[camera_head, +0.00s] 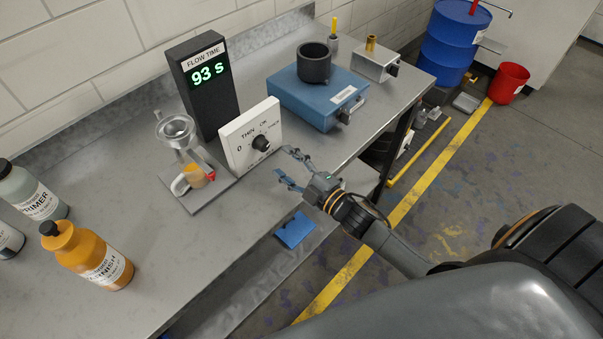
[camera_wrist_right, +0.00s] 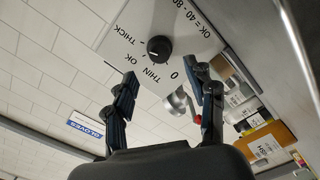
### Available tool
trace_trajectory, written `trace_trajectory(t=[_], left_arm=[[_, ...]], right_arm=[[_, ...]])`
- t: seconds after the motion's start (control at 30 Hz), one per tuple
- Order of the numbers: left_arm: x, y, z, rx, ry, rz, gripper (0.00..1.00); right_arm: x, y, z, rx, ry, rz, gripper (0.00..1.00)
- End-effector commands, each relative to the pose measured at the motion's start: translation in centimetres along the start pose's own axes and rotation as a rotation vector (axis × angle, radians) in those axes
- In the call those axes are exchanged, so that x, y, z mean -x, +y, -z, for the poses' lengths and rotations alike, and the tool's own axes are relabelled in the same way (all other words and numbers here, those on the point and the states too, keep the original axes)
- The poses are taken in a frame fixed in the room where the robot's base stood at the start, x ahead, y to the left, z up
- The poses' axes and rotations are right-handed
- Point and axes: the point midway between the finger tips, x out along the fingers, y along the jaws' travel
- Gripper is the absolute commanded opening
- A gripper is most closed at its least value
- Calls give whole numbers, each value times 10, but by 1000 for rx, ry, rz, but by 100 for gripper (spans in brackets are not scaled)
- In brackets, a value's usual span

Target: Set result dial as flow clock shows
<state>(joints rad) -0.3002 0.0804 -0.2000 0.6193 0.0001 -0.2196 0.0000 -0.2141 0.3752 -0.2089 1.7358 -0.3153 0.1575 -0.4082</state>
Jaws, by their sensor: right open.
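The flow clock (camera_head: 206,84) is a dark upright box on the bench, headed FLOW TIME and showing 93 s in green. The white result dial panel (camera_head: 236,149) stands in front of it, marked 0, THIN, OK and THICK around a black knob (camera_head: 261,143). The knob also shows in the right wrist view (camera_wrist_right: 159,49), with the lettering upside down; I cannot tell surely which mark it points at. My right gripper (camera_head: 283,162) is open and empty, with its fingers facing the panel, apart from the knob. In the wrist view its fingers (camera_wrist_right: 162,82) are spread below the knob.
A flow cup on a stand (camera_head: 177,129) with a mug (camera_head: 194,177) under it is left of the panel. A blue box (camera_head: 318,98) bearing a dark pot (camera_head: 314,63) stands right of it. Bottles (camera_head: 87,252) stand at the left. A blue cloth-like item (camera_head: 294,230) lies below the bench edge.

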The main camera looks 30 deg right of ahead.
Motion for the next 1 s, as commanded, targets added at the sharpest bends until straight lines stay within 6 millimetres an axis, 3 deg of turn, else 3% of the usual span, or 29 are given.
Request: trace_trajectory(t=[0.1, 0.33, 1.0], left_arm=[[0, 0, 0, 0, 0, 0, 0], [0, 0, 1, 0, 1, 0, 0], [0, 1, 1, 0, 1, -1, 0]], right_arm=[[26, -1, 0, -1, -1, 2, 55], [54, 0, 0, -1, -1, 0, 55], [58, 0, 0, -7, -8, 1, 55]])
